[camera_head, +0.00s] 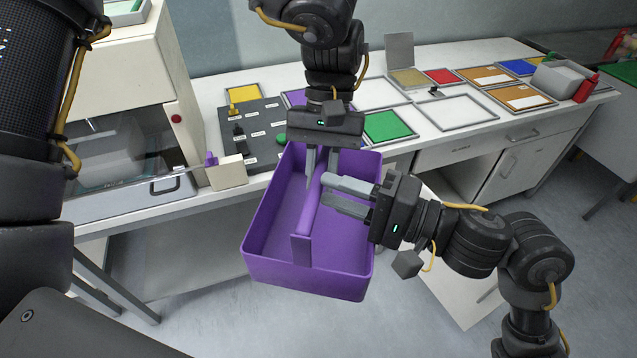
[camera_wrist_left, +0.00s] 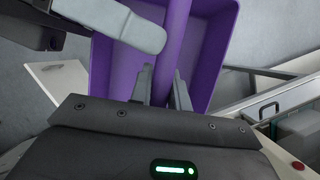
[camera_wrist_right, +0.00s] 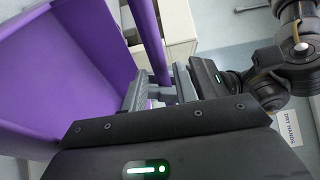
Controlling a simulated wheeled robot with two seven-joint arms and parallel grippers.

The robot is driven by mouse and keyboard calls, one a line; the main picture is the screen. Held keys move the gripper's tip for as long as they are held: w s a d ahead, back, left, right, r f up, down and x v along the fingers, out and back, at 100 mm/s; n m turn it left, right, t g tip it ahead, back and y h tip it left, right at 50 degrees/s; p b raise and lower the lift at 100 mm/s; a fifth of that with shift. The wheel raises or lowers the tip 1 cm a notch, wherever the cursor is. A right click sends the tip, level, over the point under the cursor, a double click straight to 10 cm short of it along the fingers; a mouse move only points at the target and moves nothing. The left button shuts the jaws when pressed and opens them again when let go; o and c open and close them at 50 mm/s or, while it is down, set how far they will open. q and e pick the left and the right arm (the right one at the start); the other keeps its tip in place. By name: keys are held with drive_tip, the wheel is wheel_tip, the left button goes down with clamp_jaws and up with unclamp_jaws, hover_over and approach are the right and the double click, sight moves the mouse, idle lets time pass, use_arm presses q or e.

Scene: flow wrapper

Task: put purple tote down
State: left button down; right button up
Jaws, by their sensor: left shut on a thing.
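The purple tote (camera_head: 310,277) is an open box with a raised bar handle (camera_head: 308,215) along its middle. It hangs in front of the worktop, over the floor, and looks empty. My left gripper (camera_head: 321,162) reaches down from the top and is shut on the far part of the handle; the left wrist view shows its fingers (camera_wrist_left: 165,90) on either side of the bar. My right gripper (camera_head: 345,195) comes from the right, over the tote. Its fingers are apart, with the tips close to the handle. The right wrist view shows the bar in the gap between its fingers (camera_wrist_right: 160,88).
The white worktop (camera_head: 215,193) behind the tote carries a dark labelled board (camera_head: 255,118), coloured panels such as a green one (camera_head: 388,126), and empty frames (camera_head: 457,112). The wrapper machine (camera_head: 125,150) stands at left. Grey floor (camera_head: 200,315) lies open in front.

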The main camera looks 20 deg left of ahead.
sight(323, 188)
drive_tip(key=shift+w+a, duration=0.2)
drive_tip(key=shift+a, duration=1.6)
drive_tip(key=shift+c, duration=0.3)
clamp_jaws()
use_arm(q)
drive_tip(key=c, duration=1.3)
unclamp_jaws()
use_arm(e)
drive_tip(key=shift+r, duration=0.1)
use_arm(q)
drive_tip(key=shift+o, duration=0.2)
